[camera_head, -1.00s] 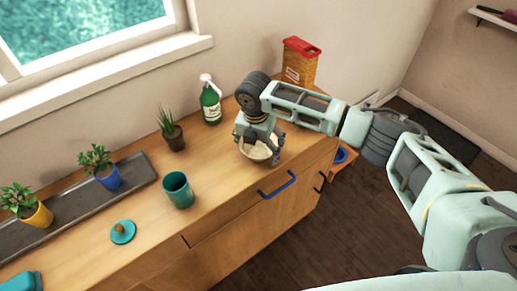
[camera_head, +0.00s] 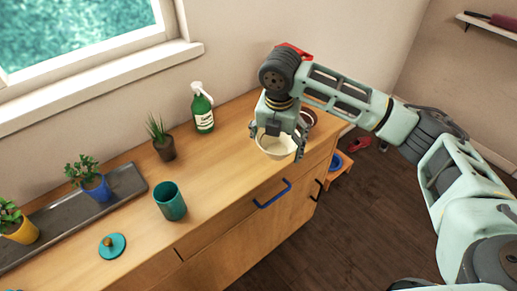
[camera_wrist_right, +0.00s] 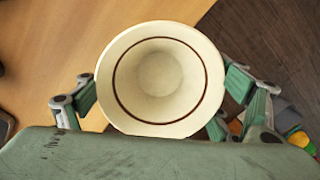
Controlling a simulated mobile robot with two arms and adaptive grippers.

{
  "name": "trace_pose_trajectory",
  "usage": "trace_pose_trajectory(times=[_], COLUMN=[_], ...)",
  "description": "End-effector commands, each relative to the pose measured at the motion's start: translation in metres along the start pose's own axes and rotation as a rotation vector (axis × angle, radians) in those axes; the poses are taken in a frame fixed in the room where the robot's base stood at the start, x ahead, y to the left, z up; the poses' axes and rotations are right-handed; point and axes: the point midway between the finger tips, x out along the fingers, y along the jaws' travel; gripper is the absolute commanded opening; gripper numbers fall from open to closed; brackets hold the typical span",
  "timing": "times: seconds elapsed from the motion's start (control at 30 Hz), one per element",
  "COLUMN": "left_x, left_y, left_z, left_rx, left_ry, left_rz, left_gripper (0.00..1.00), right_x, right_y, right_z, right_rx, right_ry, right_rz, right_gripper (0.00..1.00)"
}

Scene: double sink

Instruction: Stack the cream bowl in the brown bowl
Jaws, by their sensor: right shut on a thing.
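The cream bowl (camera_head: 276,150) is in my right gripper (camera_head: 277,138), above the wooden counter near its front edge. In the right wrist view the cream bowl (camera_wrist_right: 158,80), with a dark ring inside, sits between the two fingers of the right gripper (camera_wrist_right: 165,100). A brown bowl (camera_head: 310,117) shows just right of and behind the gripper, on the counter's right end. The gripper and arm hide much of it. My left gripper is in neither view.
A green spray bottle (camera_head: 202,108), a spiky plant (camera_head: 163,145) and a teal cup (camera_head: 170,202) stand left on the counter. A teal lid (camera_head: 112,247) lies further left. A red-topped container (camera_head: 291,47) is mostly hidden behind my arm. Middle counter is clear.

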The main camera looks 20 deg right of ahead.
Motion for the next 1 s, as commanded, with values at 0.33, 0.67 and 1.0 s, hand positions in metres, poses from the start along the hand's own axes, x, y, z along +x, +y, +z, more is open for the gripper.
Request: trace_pose_trajectory(times=[0.33,0.67,1.0], left_x=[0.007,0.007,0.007], left_y=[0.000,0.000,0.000], left_z=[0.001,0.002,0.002], left_rx=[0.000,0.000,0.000], left_ry=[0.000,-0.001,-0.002], left_rz=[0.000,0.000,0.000], left_gripper=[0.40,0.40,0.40], right_x=[-0.024,-0.027,-0.032], right_y=[-0.038,-0.039,-0.040], right_z=[-0.001,-0.012,-0.046], right_rx=[-0.001,0.168,0.719], right_ry=[0.000,0.000,0.001], right_rz=[0.001,-0.019,-0.087], right_gripper=[0.57,0.57,0.57])
